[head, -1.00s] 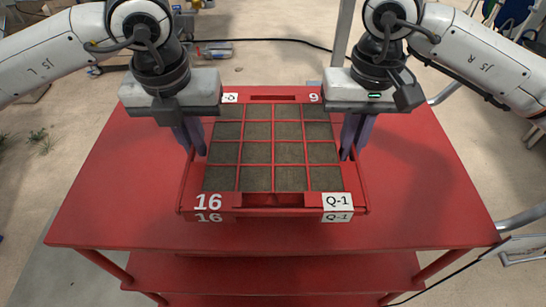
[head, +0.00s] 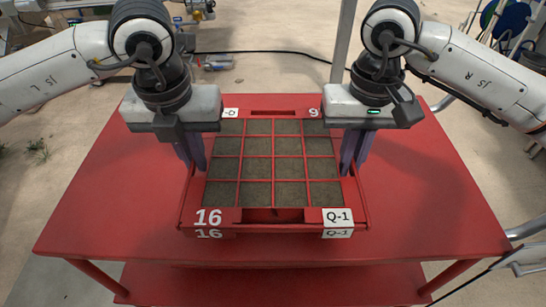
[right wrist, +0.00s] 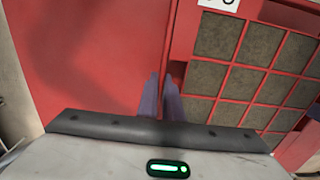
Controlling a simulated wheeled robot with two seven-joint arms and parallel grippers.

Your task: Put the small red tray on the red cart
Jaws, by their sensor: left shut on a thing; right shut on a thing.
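The small red tray (head: 186,213) is over the top of the red cart (head: 430,205), near its middle. It has a grid of dark square cells and labels "16" and "Q-1" at its front. I cannot tell whether its underside touches the cart top. My left gripper (head: 199,167) is shut on the tray's left edge. My right gripper (head: 349,170) is shut on its right edge. The right wrist view also shows the right gripper's fingers (right wrist: 161,97) on the tray's rim (right wrist: 177,60), with the cart top (right wrist: 85,60) beside it.
The cart top is bare to the left and right of the tray. A lower shelf (head: 270,285) shows beneath the front edge. A grey post (head: 344,40) stands behind the cart. A black cable (head: 265,52) lies on the floor behind.

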